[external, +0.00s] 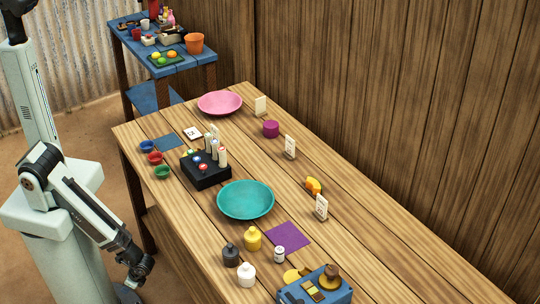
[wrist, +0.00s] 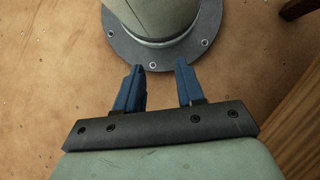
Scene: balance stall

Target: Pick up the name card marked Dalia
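A white card with dark marks (external: 193,133) lies near the dark blue mat. My gripper (external: 136,268) hangs low beside the table's left side, far from the cards. In the wrist view its blue fingers (wrist: 159,82) are apart with nothing between them.
The table holds a pink plate (external: 220,103), teal plate (external: 245,200), black box with bottles (external: 206,170), purple pot (external: 271,129), purple mat (external: 288,235), several jars and a blue box (external: 318,286). A blue side table (external: 165,48) stands behind. The right front tabletop is clear.

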